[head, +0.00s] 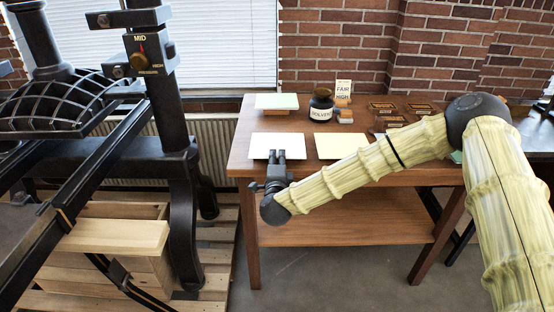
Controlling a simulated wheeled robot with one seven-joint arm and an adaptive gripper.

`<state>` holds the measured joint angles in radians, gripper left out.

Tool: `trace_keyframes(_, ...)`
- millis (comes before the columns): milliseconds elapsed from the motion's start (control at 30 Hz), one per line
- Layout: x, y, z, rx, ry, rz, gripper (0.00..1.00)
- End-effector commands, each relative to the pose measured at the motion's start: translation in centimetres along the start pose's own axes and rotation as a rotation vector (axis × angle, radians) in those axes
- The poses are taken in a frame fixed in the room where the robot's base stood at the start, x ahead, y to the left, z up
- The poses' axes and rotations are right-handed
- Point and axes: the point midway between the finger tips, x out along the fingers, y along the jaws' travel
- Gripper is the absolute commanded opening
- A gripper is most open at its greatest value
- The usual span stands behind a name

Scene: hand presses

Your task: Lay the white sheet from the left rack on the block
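A white sheet (262,141) lies flat at the front left of the wooden table; any rack under it is hard to make out. My gripper (277,154) is at the sheet's front edge, its fingers pointing away over the sheet and covering part of it. The fingers look close together; I cannot tell whether they grip the edge. A small wooden block (277,112) stands at the back left of the table, with a pale, slightly greenish plate or sheet (277,101) on top. I cannot tell if this is the task's block.
A cream sheet (338,147) lies right of the white one. A dark ink jar (321,105), a sign card (343,91) and several small dark-topped pieces (383,106) stand behind. A large black press (180,160) with a pale wooden board (115,237) stands left.

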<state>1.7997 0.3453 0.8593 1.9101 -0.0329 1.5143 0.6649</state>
Motion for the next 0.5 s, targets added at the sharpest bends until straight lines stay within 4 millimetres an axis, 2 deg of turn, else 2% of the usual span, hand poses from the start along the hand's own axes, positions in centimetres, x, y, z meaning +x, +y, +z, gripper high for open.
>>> trace_keyframes(33,-0.01,0.0,0.01,0.0,0.0,0.0,0.17)
trace_keyframes(233,-0.01,0.0,0.01,0.0,0.0,0.0,0.0)
trace_keyframes(500,-0.01,-0.41,0.01,0.0,0.0,-0.001,0.0)
